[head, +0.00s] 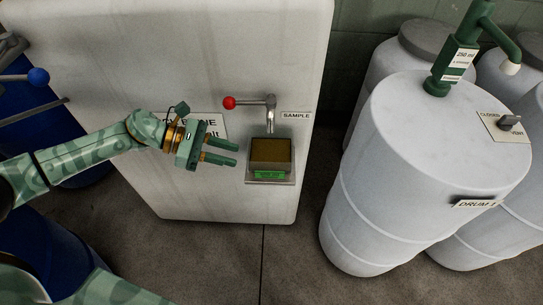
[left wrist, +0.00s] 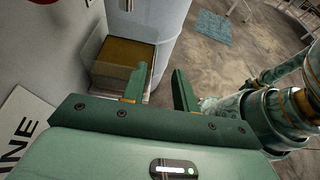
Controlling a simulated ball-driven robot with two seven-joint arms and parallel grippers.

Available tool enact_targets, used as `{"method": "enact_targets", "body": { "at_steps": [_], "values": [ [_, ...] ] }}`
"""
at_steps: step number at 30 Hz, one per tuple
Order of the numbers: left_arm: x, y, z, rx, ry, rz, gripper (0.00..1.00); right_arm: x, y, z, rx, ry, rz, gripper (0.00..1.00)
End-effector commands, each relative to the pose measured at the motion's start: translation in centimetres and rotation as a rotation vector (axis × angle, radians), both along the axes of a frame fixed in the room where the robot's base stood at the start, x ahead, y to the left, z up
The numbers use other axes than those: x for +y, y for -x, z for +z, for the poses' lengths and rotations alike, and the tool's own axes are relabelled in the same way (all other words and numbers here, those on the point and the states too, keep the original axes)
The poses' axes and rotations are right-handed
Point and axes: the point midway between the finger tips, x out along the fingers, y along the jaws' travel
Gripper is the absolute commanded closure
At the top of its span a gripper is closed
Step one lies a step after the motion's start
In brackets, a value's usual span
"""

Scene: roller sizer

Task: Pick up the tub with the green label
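The tub (head: 271,151), squarish with a brown-yellow top and a green label (head: 269,175) low on its front, sits on a small metal shelf under the sample tap. My left gripper (head: 236,154) is open and empty, just left of the tub, its two green fingers pointing toward it and apart from it. In the left wrist view the tub (left wrist: 117,72) shows at upper left, beyond the left finger, which partly overlaps its edge. The space between the fingers (left wrist: 158,80) holds nothing.
A red-knobbed tap (head: 268,103) stands out above the tub on the pale cabinet (head: 225,60), beside a SAMPLE sign (head: 296,115). White drums (head: 425,150) stand to the right, one with a green pump (head: 455,62). Floor between cabinet and drums is clear.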

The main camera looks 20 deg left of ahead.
Motion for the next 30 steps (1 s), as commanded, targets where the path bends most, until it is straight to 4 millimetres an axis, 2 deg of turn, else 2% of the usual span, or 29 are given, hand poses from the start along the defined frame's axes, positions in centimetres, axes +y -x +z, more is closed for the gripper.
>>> {"method": "enact_targets", "body": {
  "at_steps": [3, 11, 18, 26, 30],
  "values": [
    [-2.0, -0.6, -0.9, -0.001, 0.002, 0.0, 0.71, 0.0, 0.1, -0.2, 0.003, -0.001, 0.0, 0.4],
    [-4.1, -1.4, -1.9, 0.001, 0.001, 0.002, 0.71, 0.6, 0.4, -0.6, 0.009, -0.007, -0.003, 0.4],
    [-7.2, -2.7, -3.2, 0.0, -0.001, 0.001, 0.71, 0.9, 0.7, -1.1, 0.016, -0.01, -0.004, 0.4],
    [-7.6, -2.8, -3.4, -0.001, -0.003, 0.001, 0.71, 0.7, 0.7, -1.1, 0.016, -0.008, -0.002, 0.4],
    [-7.6, -2.8, -3.4, -0.001, -0.003, 0.001, 1.0, 0.5, 0.7, -1.1, 0.017, -0.006, -0.001, 0.4]
  ]
}}
